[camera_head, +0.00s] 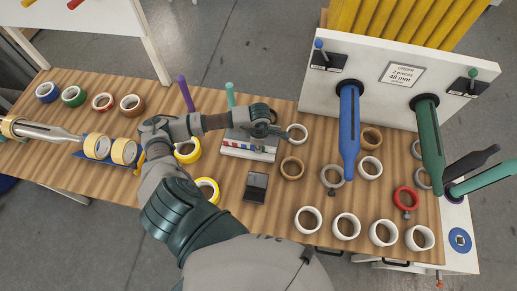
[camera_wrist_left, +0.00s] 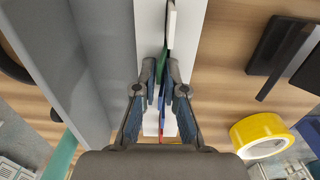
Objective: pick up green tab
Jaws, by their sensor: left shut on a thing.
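The green tab (camera_wrist_left: 162,62) stands on edge in a row of thin coloured tabs, seen from above in the left wrist view. My left gripper (camera_wrist_left: 162,80) has its two fingers closed on either side of it. The white tab holder (camera_head: 247,154) is on the wooden table in the head view, with red and blue tabs along its front. My left gripper (camera_head: 272,125) is over its back right part, and the arm and hand hide the green tab there. My right gripper is not in view.
A white tab (camera_wrist_left: 171,25), a blue tab (camera_wrist_left: 162,100) and a red tab (camera_wrist_left: 161,126) share the row. A dark box (camera_head: 256,187) and yellow tape rolls (camera_head: 207,188) lie near the holder. White rolls (camera_head: 346,226) line the front. Blue (camera_head: 349,130) and green (camera_head: 430,140) spindles stick out at right.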

